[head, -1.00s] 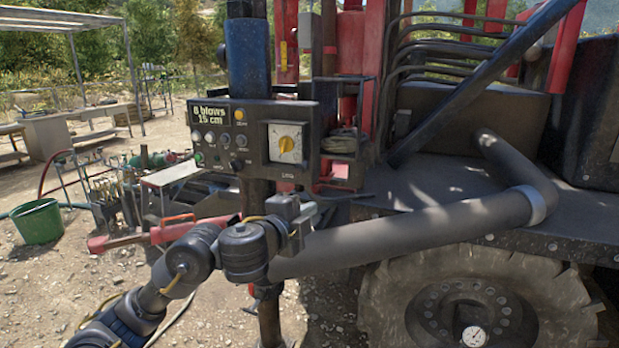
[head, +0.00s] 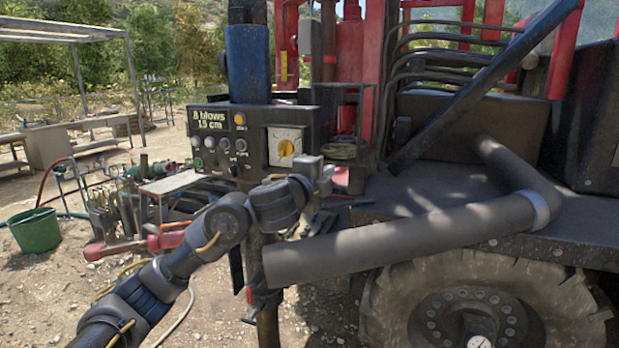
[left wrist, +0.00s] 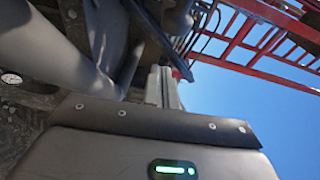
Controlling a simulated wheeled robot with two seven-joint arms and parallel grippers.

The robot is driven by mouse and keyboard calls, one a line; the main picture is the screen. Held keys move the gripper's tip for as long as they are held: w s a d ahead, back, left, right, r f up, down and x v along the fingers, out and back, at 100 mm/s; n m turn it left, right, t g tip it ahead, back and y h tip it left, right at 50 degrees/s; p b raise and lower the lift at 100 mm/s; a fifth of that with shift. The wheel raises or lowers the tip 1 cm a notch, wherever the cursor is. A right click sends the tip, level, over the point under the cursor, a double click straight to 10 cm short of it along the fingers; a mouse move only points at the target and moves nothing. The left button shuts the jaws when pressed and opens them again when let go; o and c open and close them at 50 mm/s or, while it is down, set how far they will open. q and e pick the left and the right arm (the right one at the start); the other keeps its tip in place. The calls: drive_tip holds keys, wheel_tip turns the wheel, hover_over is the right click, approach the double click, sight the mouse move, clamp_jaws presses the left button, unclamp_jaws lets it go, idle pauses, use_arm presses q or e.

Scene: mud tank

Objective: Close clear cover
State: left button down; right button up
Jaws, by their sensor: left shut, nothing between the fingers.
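The control panel (head: 218,140) stands on the rig's post, with a display reading "8 blows 15 cm". I cannot make out the clear cover itself at this size. My left gripper (head: 318,170) is just below and to the right of the knob plate, partly hidden by its own wrist. In the left wrist view its pale fingers (left wrist: 164,88) are together and empty, pointing up past the rig toward the sky. I cannot tell whether they touch the panel. My right gripper is not in view.
A thick grey pipe (head: 410,235) runs below and right of my left gripper, in front of the dark vehicle deck. A large tyre (head: 400,310) is beneath. A small tray (head: 173,184), tools and a green bucket (head: 36,230) are at left.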

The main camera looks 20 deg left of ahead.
use_arm(q)
drive_tip(key=a+p, duration=0.2)
drive_tip(key=a, duration=0.2)
drive_tip(key=shift+s, duration=0.15)
idle(0.4)
